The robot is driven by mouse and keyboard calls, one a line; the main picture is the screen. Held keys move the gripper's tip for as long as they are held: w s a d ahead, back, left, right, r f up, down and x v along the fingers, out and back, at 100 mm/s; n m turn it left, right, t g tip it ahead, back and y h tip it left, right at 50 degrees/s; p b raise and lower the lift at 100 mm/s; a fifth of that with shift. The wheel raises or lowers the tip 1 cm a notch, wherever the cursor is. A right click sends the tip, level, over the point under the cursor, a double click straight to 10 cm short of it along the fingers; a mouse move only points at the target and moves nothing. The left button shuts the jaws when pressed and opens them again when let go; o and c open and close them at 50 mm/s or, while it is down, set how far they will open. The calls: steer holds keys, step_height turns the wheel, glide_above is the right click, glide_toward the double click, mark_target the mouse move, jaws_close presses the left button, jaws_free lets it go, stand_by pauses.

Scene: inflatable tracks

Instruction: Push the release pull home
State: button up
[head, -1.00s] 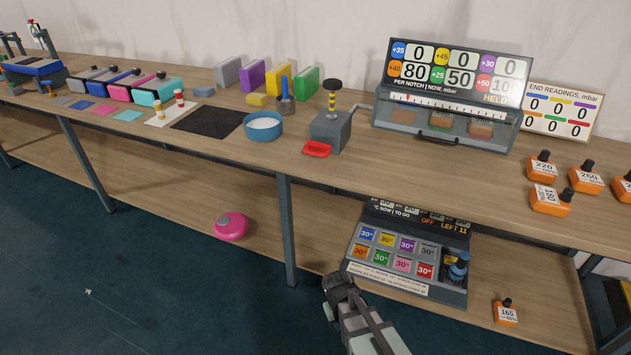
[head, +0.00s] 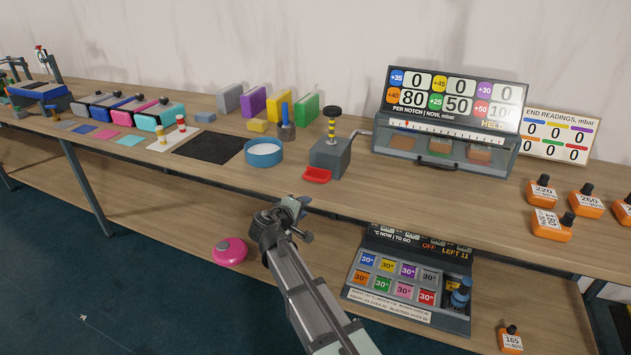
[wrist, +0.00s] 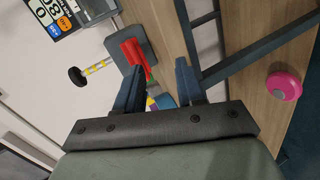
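The release pull is most likely the red piece (head: 317,175) at the foot of a grey block (head: 331,157) on the bench; it juts out from the block's front. A plunger with a black knob (head: 332,111) and a yellow-black striped stem stands up from the block, raised. My gripper (head: 296,204) is at the bench's front edge, below and left of the red piece, not touching it. In the wrist view the red piece (wrist: 134,55) shows beyond the fingers, close to the left one. My gripper (wrist: 160,65) is open, with nothing between its fingers.
A blue round dish (head: 263,153) stands left of the block. A display case (head: 447,150) stands to its right, joined by a grey pipe. A pink disc (head: 230,251) and a labelled panel (head: 410,278) are on the lower shelf. Bare bench top lies in front of the case.

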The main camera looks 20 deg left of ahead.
mark_target(315, 181)
steer(key=w+n, duration=0.1)
steer(key=w, duration=0.4)
steer(key=w+a+n+t, duration=0.1)
steer(key=w, duration=0.4)
steer(key=w+t+y, duration=0.1)
steer(key=w, duration=0.3)
steer(key=shift+w+a+n, duration=0.4)
steer(key=shift+c, duration=0.3)
jaws_close()
